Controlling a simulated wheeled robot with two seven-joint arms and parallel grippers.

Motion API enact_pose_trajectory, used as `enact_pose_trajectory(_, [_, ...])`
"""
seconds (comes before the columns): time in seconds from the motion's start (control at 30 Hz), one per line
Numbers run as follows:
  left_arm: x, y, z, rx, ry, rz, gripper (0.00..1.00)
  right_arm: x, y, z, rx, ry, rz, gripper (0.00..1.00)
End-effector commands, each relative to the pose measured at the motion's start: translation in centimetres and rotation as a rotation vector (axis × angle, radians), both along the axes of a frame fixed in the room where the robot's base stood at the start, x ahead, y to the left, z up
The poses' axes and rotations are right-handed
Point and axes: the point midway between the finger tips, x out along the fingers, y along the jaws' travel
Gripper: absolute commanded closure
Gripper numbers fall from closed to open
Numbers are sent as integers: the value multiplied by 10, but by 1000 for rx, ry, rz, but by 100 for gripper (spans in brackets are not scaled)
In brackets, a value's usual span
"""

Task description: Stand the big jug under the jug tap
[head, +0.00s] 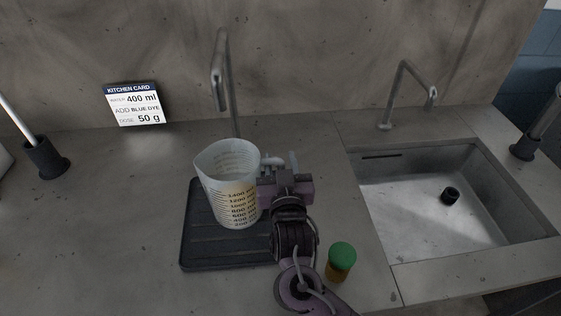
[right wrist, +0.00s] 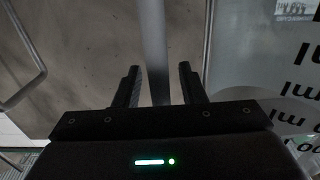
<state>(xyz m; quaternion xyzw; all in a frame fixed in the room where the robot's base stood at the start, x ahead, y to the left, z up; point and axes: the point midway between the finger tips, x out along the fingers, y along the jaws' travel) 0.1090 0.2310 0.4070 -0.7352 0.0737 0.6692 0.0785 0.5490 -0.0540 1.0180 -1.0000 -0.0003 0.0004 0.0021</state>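The big jug (head: 225,190), clear with measuring marks, stands upright on the dark ribbed mat (head: 195,258), in front of and below the jug tap (head: 222,75). I cannot tell whether its mouth is exactly below the spout. My right gripper (head: 278,168) is at the jug's right side, by its handle. In the right wrist view, the jug wall (right wrist: 262,60) fills the right side. A grey upright strip (right wrist: 155,45), seemingly the handle, shows between the fingers of the right gripper (right wrist: 160,85), with gaps on both sides. My left gripper is out of view.
A green-lidded jar (head: 341,262) stands right of my right arm. The sink (head: 410,215) with its own tap (head: 405,90) is to the right. A kitchen card (head: 134,103) is at the back, and a dark holder (head: 45,158) at far left. The counter left of the mat is clear.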

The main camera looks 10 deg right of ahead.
Motion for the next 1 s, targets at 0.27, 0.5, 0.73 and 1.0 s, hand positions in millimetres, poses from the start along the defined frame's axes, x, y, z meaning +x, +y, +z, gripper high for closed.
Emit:
enact_pose_trajectory(0.27, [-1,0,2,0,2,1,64,-1,0,4,0,-1,1,63])
enact_pose_trajectory(0.5, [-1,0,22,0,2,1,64,-39,0,5,0,6,2,63])
enact_pose_trajectory(0.73, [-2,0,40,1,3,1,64,-88,0,5,0,4,1,63])
enact_pose_trajectory(1.0, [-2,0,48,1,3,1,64,-118,0,3,-1,0,0,63])
